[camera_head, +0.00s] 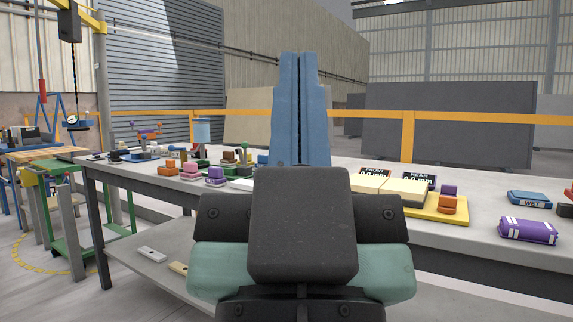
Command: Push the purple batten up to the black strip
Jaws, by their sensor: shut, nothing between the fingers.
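My gripper (301,58) stands in the middle of the view with its two blue fingers pointing up and closed together, with nothing between them. It hides part of the stone slab bench (455,236) behind it. No long purple batten and no black strip can be made out in this view; they may be hidden behind my gripper and arm. A purple block with a pale label (528,231) lies on the bench at the right, near its front edge, apart from my gripper. I cannot tell whether it is the batten.
A yellow tray (451,213) holds pale slabs and small blocks behind and right of my gripper. A blue block marked WET (529,198) lies farther right. Several small coloured blocks crowd the bench at left. A green-framed table (62,208) stands at far left.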

